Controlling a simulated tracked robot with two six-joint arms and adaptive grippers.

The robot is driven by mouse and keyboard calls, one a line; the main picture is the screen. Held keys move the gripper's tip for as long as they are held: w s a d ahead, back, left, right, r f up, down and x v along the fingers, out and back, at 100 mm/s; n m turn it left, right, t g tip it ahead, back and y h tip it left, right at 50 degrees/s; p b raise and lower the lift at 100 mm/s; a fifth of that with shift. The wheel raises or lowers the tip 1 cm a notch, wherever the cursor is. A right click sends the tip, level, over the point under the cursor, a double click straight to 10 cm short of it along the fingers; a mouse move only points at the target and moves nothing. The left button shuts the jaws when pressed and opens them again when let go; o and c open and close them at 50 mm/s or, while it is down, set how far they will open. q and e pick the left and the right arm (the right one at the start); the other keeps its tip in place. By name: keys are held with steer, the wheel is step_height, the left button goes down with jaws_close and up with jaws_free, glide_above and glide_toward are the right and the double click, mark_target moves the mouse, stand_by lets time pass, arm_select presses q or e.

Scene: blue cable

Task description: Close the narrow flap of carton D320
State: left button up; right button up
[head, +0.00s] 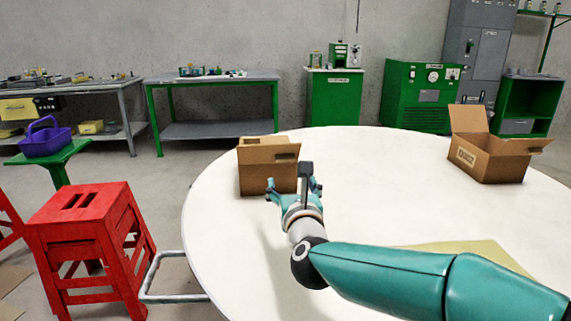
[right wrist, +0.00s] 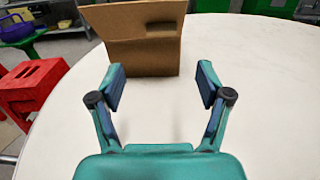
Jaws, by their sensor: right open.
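Two brown cartons stand on the white round table (head: 385,215). The left carton (head: 262,180) has a raised panel or flap with a dark slot along its top on the side facing me. It also shows in the right wrist view (right wrist: 140,52), just beyond the fingertips. The right carton (head: 490,165) has a tall flap up at its left and another sticking out at its right; its label is too small to read, so I cannot tell which carton is D320. My right gripper (head: 293,185) is open and empty in front of the left carton, with fingers apart in the wrist view (right wrist: 161,82). My left gripper is out of view.
A flat yellowish sheet (head: 480,252) lies on the table beyond my right arm. A red stool (head: 88,215) stands left of the table. A purple basket (head: 46,138) rests on a green stand. The table between the cartons is clear.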

mark_target(286, 161)
steer(key=w+p, duration=0.1)
steer(key=w, duration=1)
steer(key=shift+a+p, duration=0.15)
steer(key=shift+p, duration=0.2)
jaws_close()
